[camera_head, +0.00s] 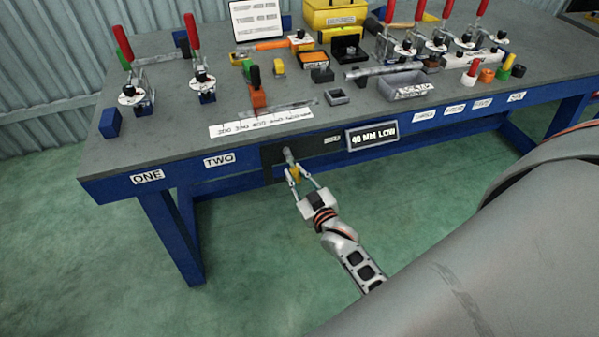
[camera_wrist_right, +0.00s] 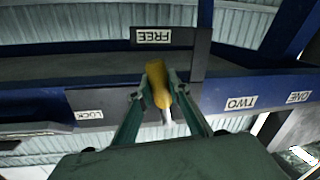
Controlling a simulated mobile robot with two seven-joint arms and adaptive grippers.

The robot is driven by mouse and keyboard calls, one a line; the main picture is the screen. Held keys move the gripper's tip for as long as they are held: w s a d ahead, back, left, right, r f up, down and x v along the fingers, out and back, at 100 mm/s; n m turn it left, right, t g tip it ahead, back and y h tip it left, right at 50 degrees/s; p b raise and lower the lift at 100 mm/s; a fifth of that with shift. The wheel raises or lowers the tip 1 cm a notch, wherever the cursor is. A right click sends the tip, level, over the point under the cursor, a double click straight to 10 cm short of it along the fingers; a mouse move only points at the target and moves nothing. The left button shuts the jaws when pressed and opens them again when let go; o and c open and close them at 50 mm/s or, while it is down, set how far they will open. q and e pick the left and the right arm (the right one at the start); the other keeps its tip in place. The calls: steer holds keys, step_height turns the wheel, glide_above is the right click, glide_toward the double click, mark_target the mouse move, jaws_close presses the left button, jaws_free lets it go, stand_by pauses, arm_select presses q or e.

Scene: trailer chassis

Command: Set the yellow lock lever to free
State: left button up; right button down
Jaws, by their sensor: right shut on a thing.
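The yellow lock lever (camera_head: 295,173) sits on a dark panel (camera_head: 271,157) on the bench's front edge. My right gripper (camera_head: 296,171) is shut on the lever. In the right wrist view the yellow lever (camera_wrist_right: 156,80) lies between the two fingertips (camera_wrist_right: 160,80), with a pale metal part at its lower end. This view is upside down. The FREE label (camera_wrist_right: 165,36) is at the top, just beyond the yellow end. The LOCK label (camera_wrist_right: 89,115) is at lower left, away from the lever. My left gripper is not in view.
Above the panel, the grey bench top (camera_head: 200,150) holds red-handled clamps (camera_head: 194,45), a long white label strip (camera_head: 262,119), a grey tray (camera_head: 405,85) and small parts. A sign reading 40 MM LOW (camera_head: 372,135) is right of the panel. Green floor below is open.

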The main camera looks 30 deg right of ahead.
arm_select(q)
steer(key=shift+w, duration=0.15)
arm_select(e)
steer(key=shift+w+a+m, duration=0.1)
steer(key=shift+a+m, duration=0.1)
steer(key=shift+m, duration=0.1)
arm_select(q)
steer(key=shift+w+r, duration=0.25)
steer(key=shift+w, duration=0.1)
arm_select(e)
steer(key=c, duration=1.9)
jaws_free()
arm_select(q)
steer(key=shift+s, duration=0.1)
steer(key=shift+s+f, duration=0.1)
arm_select(e)
steer(key=s, duration=0.8)
steer(key=s+a, duration=0.1)
steer(key=s, duration=0.3)
steer(key=shift+r, duration=0.15)
